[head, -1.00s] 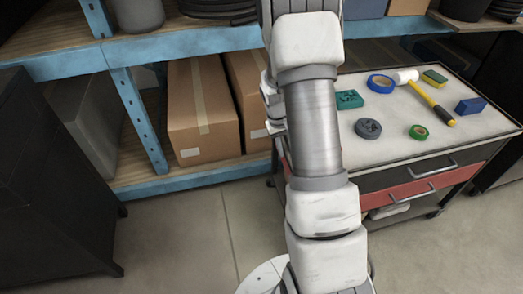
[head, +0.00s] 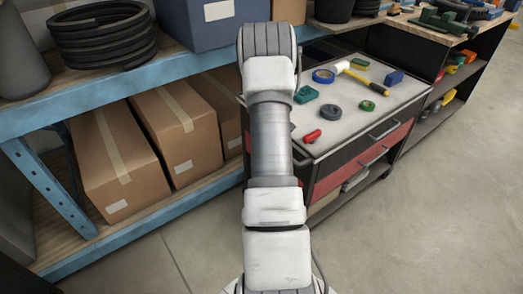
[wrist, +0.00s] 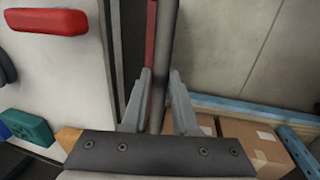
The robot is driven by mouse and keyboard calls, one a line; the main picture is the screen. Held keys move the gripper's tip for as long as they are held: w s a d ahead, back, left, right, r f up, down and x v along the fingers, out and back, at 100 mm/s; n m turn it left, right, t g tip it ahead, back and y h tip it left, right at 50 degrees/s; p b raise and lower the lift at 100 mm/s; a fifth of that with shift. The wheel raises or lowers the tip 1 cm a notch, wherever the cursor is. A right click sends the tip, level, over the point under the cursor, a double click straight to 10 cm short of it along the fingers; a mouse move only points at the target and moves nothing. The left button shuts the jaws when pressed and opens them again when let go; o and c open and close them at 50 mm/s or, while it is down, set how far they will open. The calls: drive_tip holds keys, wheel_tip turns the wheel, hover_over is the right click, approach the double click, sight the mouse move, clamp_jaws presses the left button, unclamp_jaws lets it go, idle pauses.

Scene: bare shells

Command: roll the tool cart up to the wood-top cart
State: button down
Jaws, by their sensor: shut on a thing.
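The tool cart (head: 378,108) has a pale top, dark sides and a red drawer, and stands right of my arm in the head view. Its pale top fills the left of the wrist view (wrist: 75,75). The wood-top cart (head: 398,24) is black with open shelves, just beyond the tool cart at upper right. I cannot tell whether the two carts touch. My gripper (wrist: 161,90) is shut on the tool cart's handle bar (wrist: 168,35), which runs between its fingers. In the head view my arm hides the gripper.
A blue shelf rack (head: 190,65) with cardboard boxes (head: 120,150) stands left of the tool cart. Loose tools, tape rolls and a red piece (head: 312,136) lie on the cart top. Open concrete floor (head: 440,210) lies to the right and in front.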

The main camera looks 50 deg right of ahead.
drive_tip(key=shift+s+d, duration=0.2)
drive_tip(key=shift+d, duration=0.6)
drive_tip(key=shift+s+d, duration=0.15)
drive_tip(key=shift+d, duration=0.65)
drive_tip(key=shift+d+r, duration=0.1)
drive_tip(key=c, duration=0.7)
unclamp_jaws()
drive_tip(key=a+r+p, duration=0.1)
drive_tip(key=r, duration=0.4)
drive_tip(key=a+r+p, duration=0.1)
drive_tip(key=r, duration=0.5)
drive_tip(key=a+r+p, duration=0.1)
drive_tip(key=r, duration=0.5)
drive_tip(key=shift+w+a, duration=0.2)
drive_tip(key=shift+w, duration=0.15)
